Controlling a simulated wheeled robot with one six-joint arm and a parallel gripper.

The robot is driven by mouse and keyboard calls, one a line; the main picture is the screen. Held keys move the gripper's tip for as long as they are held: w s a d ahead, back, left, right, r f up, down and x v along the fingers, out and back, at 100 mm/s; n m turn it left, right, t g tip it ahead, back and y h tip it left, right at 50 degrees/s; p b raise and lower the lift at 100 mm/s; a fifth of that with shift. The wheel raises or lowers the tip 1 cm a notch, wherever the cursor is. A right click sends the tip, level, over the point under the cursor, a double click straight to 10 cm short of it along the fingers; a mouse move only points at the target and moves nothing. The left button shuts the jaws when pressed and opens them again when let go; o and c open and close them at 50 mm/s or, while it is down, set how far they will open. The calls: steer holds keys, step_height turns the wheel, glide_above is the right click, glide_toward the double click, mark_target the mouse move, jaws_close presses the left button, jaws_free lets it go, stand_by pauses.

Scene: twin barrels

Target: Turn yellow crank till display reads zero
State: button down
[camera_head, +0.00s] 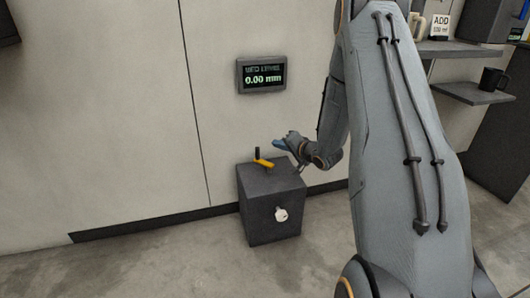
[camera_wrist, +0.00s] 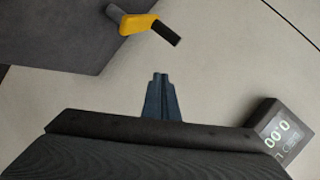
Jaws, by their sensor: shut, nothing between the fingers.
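The yellow crank (camera_head: 264,162) with a black upright handle sits on top of a dark grey box (camera_head: 262,185) on the floor. In the wrist view the crank (camera_wrist: 136,24) is beyond my fingertips, at the top. The display (camera_head: 262,74) on the wall reads 0.00 mm; it also shows in the wrist view (camera_wrist: 281,130), tilted, at the right. My gripper (camera_head: 279,144) is just above and to the right of the crank, apart from it. In the wrist view my gripper (camera_wrist: 160,77) has its blue fingers shut together with nothing between them.
A white round part (camera_head: 281,214) is on the box's front face. The floor left of the box is clear. The wall is close behind it.

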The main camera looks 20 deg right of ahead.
mark_target(263, 160)
steer(key=d+f+m+y, duration=0.1)
steer(key=s+f+m+t+y, duration=0.1)
steer(key=s+d+f+t+y, duration=0.1)
steer(key=f, duration=0.1)
steer(key=shift+s+d+m+y, duration=0.2)
steer(key=shift+d+m+y, duration=0.1)
steer(key=shift+m, duration=0.1)
steer(key=shift+s+f+t+y, duration=0.2)
steer(key=shift+t+y, duration=0.1)
steer(key=b+x, duration=0.4)
steer(key=x, duration=0.5)
steer(key=shift+w, duration=0.15)
steer(key=shift+w+a+f+b, duration=0.1)
steer(key=shift+w+a+b, duration=0.1)
steer(key=shift+a+b, duration=0.15)
steer(key=shift+s+a+b, duration=0.55)
steer(key=shift+s+a, duration=0.7)
steer(key=shift+s, duration=0.1)
steer(key=shift+r, duration=0.2)
steer(key=shift+s+a+p, duration=0.4)
steer(key=shift+a+p, duration=0.15)
steer(key=shift+p, duration=0.65)
